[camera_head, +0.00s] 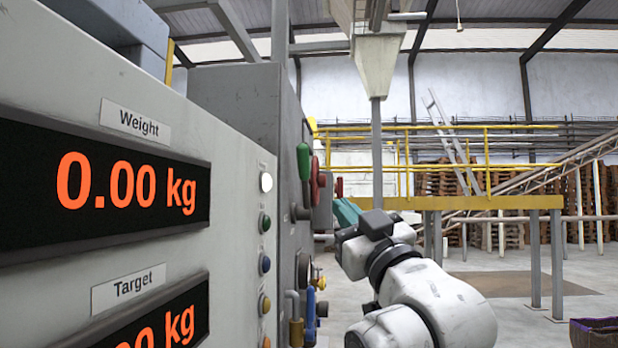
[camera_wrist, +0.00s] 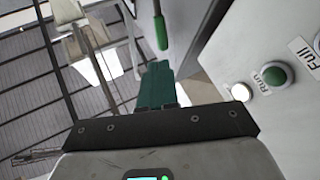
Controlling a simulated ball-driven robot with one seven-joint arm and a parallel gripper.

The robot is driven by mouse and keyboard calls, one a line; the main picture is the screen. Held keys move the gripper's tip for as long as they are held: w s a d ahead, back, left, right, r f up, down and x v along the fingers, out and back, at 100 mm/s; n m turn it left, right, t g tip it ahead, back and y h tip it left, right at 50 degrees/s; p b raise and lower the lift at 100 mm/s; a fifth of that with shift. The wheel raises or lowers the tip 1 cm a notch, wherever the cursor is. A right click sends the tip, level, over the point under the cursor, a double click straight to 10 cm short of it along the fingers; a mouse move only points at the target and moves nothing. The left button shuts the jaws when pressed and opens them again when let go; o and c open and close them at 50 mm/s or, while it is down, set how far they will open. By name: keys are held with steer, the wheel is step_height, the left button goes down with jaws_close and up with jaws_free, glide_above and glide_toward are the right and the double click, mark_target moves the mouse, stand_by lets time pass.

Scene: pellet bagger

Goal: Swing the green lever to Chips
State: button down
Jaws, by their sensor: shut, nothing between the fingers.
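The green lever (camera_head: 303,161) is on the side of the grey machine in the head view, with its green grip upright. In the wrist view the green grip of the lever (camera_wrist: 161,32) shows at top centre, just beyond my fingertips. My gripper (camera_head: 345,211) has teal fingers and is to the right of and below the lever in the head view. In the wrist view my gripper (camera_wrist: 158,65) is shut and empty, with a visible gap to the lever. No Chips label can be read in either view.
The weight display (camera_head: 125,187) reads 0.00 kg on the near panel. A green Run button (camera_wrist: 277,74) and a white lamp (camera_wrist: 241,92) lie right of my fingers.

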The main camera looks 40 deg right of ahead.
mark_target(307, 167)
steer(key=p+x, duration=0.3)
steer(key=x, duration=0.9)
steer(key=shift+w+d+r, duration=0.1)
steer(key=shift+w+r, duration=0.1)
steer(key=shift+w, duration=0.1)
steer(key=shift+w+d+r+p, duration=0.25)
steer(key=shift+w+p, duration=0.15)
steer(key=shift+w, duration=0.15)
steer(key=shift+r, duration=0.1)
